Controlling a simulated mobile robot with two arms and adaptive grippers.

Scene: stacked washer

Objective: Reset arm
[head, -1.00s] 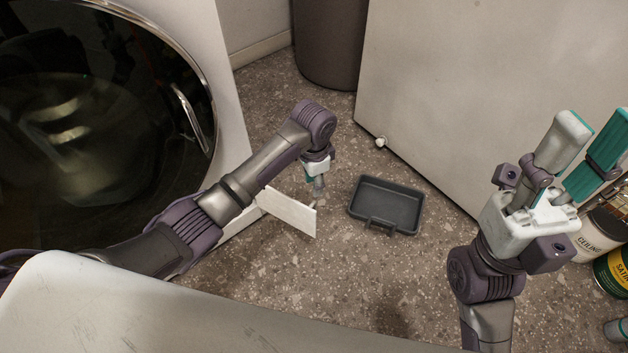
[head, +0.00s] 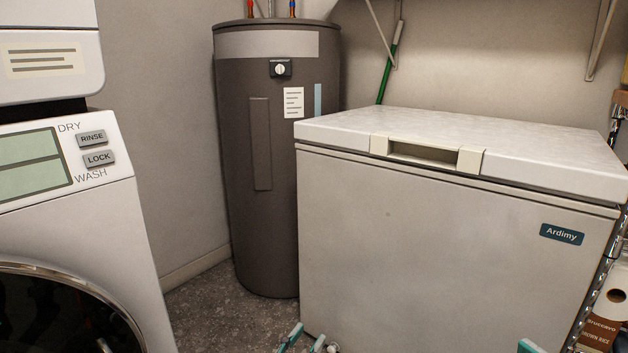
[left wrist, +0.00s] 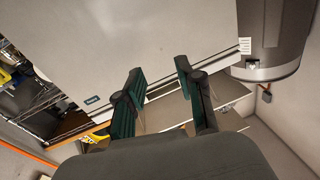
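My left gripper (head: 303,341) shows only its fingertips at the bottom edge of the head view, in front of the freezer's lower left part. In the left wrist view my left gripper (left wrist: 164,82) has its two dark teal fingers well apart, with nothing held between them. The white chest freezer (head: 450,230) stands beyond it; it also shows in the wrist view (left wrist: 130,45), which is turned over. My right gripper shows only a teal tip (head: 528,346) at the bottom edge; the rest is out of frame.
The stacked washer (head: 95,215) stands at the left. A dark water heater (head: 255,190) is between it and the freezer. A wire shelf post (head: 598,285) and goods are at the right. A strip of floor (head: 215,305) is bare beside the washer.

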